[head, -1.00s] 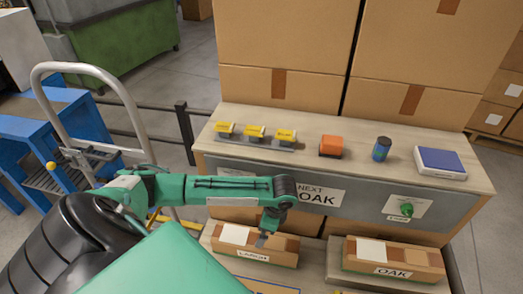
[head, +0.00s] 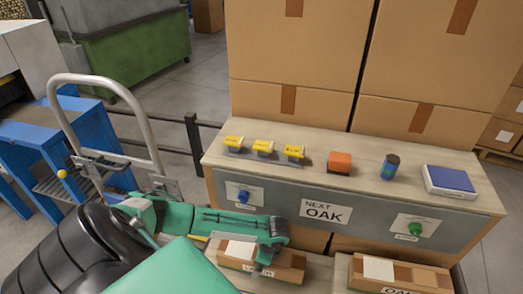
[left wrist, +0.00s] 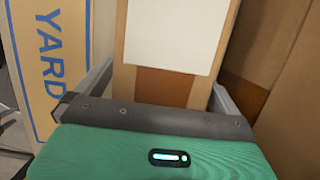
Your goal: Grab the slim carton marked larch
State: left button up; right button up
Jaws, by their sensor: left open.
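The slim larch carton (head: 291,266) lies on the lower shelf in front of the bench, brown with a white patch on top. Its name label (head: 259,271) is partly covered by my left gripper (head: 267,260). In the left wrist view the open fingers of my left gripper (left wrist: 160,88) stand on either side of a carton (left wrist: 122,65) with a white patch, presumably the same one. Whether the fingers touch it I cannot tell. A similar carton marked OAK (head: 417,273) lies to the right. My right gripper is not in view.
The bench top (head: 460,210) holds yellow-labelled blocks (head: 264,147), an orange block (head: 340,161), a dark blue can (head: 390,166) and a blue-topped scale (head: 449,181). Its front carries a NEXT OAK sign (head: 325,212), a blue knob (head: 243,196) and a green knob (head: 415,229). Large boxes (head: 300,65) stand behind.

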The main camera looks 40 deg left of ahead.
pick_arm(q)
jog(key=c, duration=1.2)
jog(key=shift+c, duration=0.2)
jog(key=shift+r, duration=0.15)
